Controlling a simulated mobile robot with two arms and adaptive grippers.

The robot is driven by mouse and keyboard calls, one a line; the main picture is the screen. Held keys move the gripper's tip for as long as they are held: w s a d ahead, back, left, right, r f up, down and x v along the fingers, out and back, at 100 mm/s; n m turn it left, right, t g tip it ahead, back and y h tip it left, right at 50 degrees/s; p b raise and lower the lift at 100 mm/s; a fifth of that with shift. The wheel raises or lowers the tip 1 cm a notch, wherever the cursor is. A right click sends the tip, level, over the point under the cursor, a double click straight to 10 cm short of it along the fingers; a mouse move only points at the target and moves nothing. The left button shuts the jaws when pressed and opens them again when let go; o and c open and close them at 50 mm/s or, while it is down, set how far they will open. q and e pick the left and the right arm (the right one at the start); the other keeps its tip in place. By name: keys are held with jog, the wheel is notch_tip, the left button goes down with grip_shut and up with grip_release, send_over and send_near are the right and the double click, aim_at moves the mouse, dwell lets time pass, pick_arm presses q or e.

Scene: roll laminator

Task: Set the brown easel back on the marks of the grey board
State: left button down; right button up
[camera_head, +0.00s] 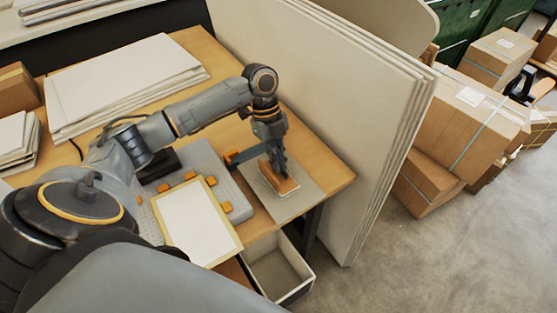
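The brown easel (287,187) is a small orange-brown piece with a pale lower edge. It is over the grey board (308,199), a flat sheet near the right front corner of the wooden table. I cannot tell whether the easel rests on the board or is slightly above it, and no marks on the board can be made out. My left gripper (280,172) points down at the easel, with its fingertips at the easel's top. The fingers hide part of the easel, and whether they are closed on it cannot be seen. My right gripper is not in view.
A grey machine bed with orange clips (226,207) and a white framed sheet (199,222) lie left of the board. Tall pale panels (345,110) stand along the table's right side. An open grey drawer (275,275) is below. White sheets (125,85) are stacked at the back.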

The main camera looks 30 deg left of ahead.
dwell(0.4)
pick_arm(q)
jog(key=shift+f+p, duration=0.35)
jog(key=shift+p, duration=0.1)
dwell(0.6)
jog(key=c, duration=1.8)
grip_release()
jog(key=shift+r, duration=0.15)
jog(key=shift+r+p, duration=1.4)
jog(key=shift+p, duration=0.35)
